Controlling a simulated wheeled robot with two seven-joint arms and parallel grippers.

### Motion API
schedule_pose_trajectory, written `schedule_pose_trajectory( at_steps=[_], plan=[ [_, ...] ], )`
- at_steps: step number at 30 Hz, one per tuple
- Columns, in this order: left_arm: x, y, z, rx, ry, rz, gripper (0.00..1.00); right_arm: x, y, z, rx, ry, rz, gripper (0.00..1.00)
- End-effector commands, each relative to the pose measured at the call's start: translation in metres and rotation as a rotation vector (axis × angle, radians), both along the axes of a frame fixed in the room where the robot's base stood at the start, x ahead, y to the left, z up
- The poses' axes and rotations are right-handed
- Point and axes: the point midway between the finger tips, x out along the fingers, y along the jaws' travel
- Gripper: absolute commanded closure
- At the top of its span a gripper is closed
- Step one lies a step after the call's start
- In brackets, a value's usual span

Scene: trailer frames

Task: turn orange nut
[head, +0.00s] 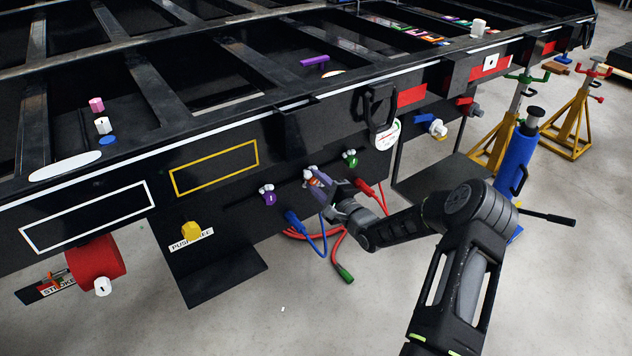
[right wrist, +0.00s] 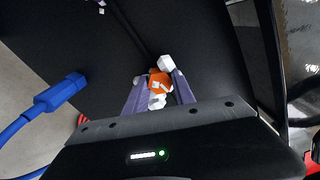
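The orange nut (head: 314,182) is on the side panel of the black trailer frame, between a purple nut and a green nut. It shows larger in the right wrist view (right wrist: 159,84), with white parts above and below it. My right gripper (head: 321,184) reaches the panel from the right. Its two purple-grey fingers (right wrist: 158,90) stand on either side of the orange nut. I cannot tell whether they press on it. The fingers hide part of the nut in the head view. My left gripper is in neither view.
The purple nut (head: 269,197) and green nut (head: 350,159) flank the orange one. A blue plug (head: 295,220) with its cable and red hoses (head: 372,196) hang close to my gripper. A blue jack (head: 515,160) and yellow stands (head: 572,125) are at the right.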

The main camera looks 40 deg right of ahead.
Motion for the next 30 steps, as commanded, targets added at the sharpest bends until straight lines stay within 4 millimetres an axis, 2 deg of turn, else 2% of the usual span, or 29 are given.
schedule_pose_trajectory(
  at_steps=[1,6,17,20,30],
  plan=[
    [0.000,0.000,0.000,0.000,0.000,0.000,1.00,0.000,0.000,0.000,0.000,0.000,0.000,0.64],
    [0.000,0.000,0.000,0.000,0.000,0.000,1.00,0.000,0.000,0.000,0.000,0.000,0.000,0.50],
    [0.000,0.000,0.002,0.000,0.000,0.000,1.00,-0.004,0.000,0.001,-0.001,-0.001,0.000,0.50],
    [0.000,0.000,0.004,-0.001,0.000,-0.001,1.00,-0.015,0.000,0.001,0.000,0.000,0.000,0.50],
    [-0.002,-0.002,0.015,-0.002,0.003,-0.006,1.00,-0.068,0.001,0.001,-0.001,0.001,0.000,0.50]
  ],
)
